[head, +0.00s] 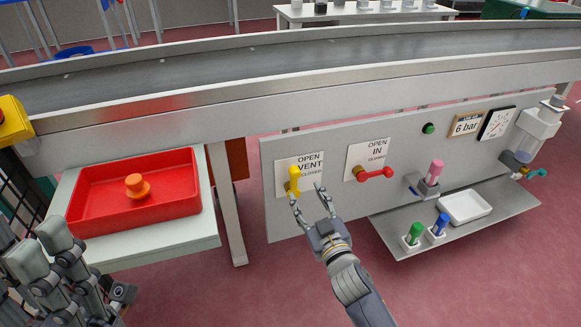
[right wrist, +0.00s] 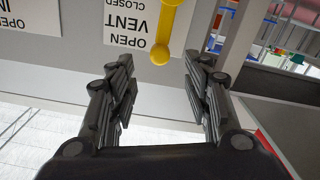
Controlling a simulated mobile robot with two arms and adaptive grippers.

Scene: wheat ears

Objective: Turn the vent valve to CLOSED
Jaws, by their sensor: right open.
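The yellow vent valve lever (head: 294,181) is on the grey panel beside the OPEN / VENT / CLOSED label (head: 312,163). It stands upright, its knob end toward OPEN. My right gripper (head: 306,195) is open and empty just in front of the lever, fingertips near its lower right. In the right wrist view, upside down, the lever (right wrist: 170,30) comes in from the top, its round end just beyond the gap between my open fingers (right wrist: 158,66). I cannot tell if they touch. My left gripper (head: 50,250) is at the lower left, its jaws unclear.
A red IN valve lever (head: 375,173) points right on the same panel. A shelf (head: 400,235) with green and blue pieces and a white tray (head: 464,207) is at the right. A red tray (head: 100,215) stands on a table at the left. A conveyor runs above the panel.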

